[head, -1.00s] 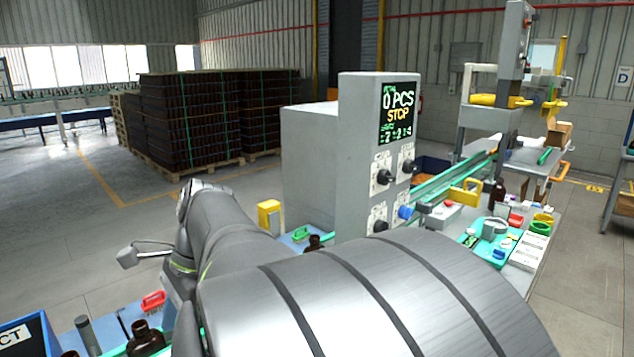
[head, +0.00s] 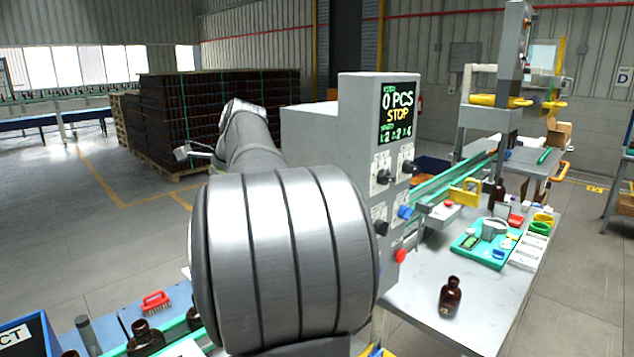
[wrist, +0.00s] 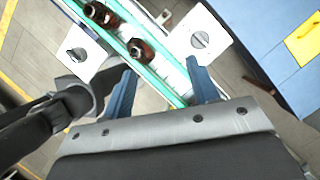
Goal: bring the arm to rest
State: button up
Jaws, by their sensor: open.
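My arm (head: 285,260) fills the lower middle of the head view and reaches away in front of the grey machine's left side. My gripper is not clearly seen there. In the wrist view my gripper (wrist: 160,68) shows two blue fingers spread wide, with nothing held. Below, apparently well apart from the fingers, amber bottles (wrist: 142,50) stand between the green rails of a conveyor (wrist: 160,72).
The grey machine (head: 357,150) with its "0 PCS STOP" screen stands close right of my arm. An amber bottle (head: 450,297) stands on the right-hand table (head: 415,285). More bottles (head: 145,338) and a red brush (head: 155,301) are at lower left. Open floor lies left.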

jog(key=w+d+r+m+t, duration=0.1)
jog(key=w+d+r+m, duration=0.2)
jog(key=w, duration=0.4)
jog(key=shift+n, duration=0.3)
jog(key=x, duration=1.6)
jog(key=shift+s+a+f, duration=0.15)
jog(key=shift+a+f, duration=0.1)
jog(key=shift+a, duration=0.3)
jog(key=shift+f+n, duration=0.15)
jog(key=shift+n, duration=0.25)
jog(key=n+g, duration=0.2)
jog(key=n, duration=0.2)
jog(key=shift+n, duration=0.4)
jog(key=m, duration=0.2)
jog(key=m+t, duration=0.1)
jog(key=m, duration=0.1)
jog(key=shift+m+t, duration=0.3)
jog(key=shift+d+r+m, duration=0.1)
jog(key=shift+r+m, duration=0.25)
jog(key=shift+m, duration=0.05)
jog(key=v, duration=1)
jog(key=shift+s+d+r, duration=0.15)
jog(key=shift+s+d, duration=0.05)
jog(key=shift+d, duration=0.05)
